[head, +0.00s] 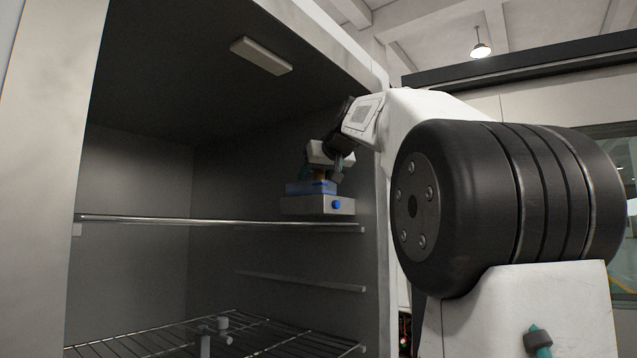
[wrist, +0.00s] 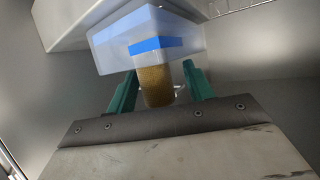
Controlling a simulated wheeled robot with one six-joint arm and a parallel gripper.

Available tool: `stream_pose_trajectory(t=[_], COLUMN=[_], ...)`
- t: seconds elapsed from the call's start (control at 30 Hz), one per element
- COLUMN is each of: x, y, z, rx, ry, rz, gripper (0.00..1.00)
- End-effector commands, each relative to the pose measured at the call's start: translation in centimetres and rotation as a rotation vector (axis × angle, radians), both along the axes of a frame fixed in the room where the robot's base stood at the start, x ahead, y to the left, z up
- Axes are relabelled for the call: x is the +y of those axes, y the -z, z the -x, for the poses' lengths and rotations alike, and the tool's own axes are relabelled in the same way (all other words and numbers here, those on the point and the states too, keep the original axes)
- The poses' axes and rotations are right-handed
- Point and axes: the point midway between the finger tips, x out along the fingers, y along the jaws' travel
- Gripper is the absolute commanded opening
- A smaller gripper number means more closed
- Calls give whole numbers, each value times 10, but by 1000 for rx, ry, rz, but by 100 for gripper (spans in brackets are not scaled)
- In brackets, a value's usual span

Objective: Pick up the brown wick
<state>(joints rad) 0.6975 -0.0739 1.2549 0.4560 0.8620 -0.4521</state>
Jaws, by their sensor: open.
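The brown wick (wrist: 155,85) shows in the wrist view as a short brown cylinder below a blue band on a translucent bluish block. My gripper (wrist: 160,72) is open, with one teal finger on each side of the wick. Gaps show on both sides, so the fingers do not appear to press on it. In the head view, my gripper (head: 328,170) is inside the chamber, just above the blue block (head: 311,188). The wick is small and mostly hidden behind the gripper there.
The blue block sits on a pale box (head: 318,205) with a blue knob, at the chamber's upper rack (head: 220,220). A lower wire rack (head: 170,340) holds small grey pieces (head: 214,332). The chamber's right wall edge (head: 383,200) is close to my arm. The upper left interior is empty.

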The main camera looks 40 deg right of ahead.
Motion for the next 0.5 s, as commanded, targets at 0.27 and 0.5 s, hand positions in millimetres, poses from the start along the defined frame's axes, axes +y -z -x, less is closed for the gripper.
stream_pose_trajectory(t=[0.27,0.5], x=[-3,-3], y=[2,1], z=[-3,-2], rx=[0,-1], ry=[3,3], rz=[0,1], gripper=[44,4])
